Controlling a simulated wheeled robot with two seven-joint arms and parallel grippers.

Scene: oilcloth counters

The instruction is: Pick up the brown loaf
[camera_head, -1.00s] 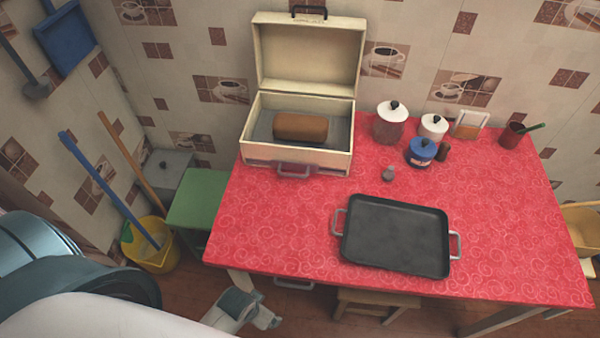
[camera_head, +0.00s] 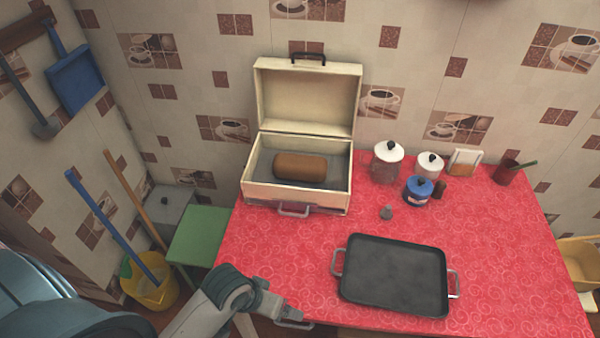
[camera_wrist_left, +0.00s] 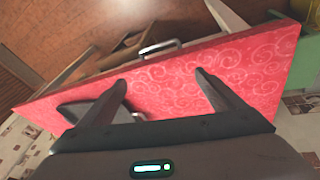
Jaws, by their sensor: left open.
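The brown loaf (camera_head: 299,167) lies inside an open cream case (camera_head: 318,200) at the back left of the red counter. The case's lid stands raised behind the loaf. My left gripper (camera_head: 290,308) is near the counter's front left edge, well in front of the case and apart from the loaf. In the left wrist view my left gripper (camera_wrist_left: 160,84) has its two fingers spread and empty, with the red cloth beyond them. The loaf does not show in the wrist view. My right gripper is not in view.
A black tray (camera_head: 393,275) with side handles lies right of my left gripper. A green stool (camera_head: 199,236) and yellow bucket (camera_head: 150,282) are left. The cloth before the case is clear.

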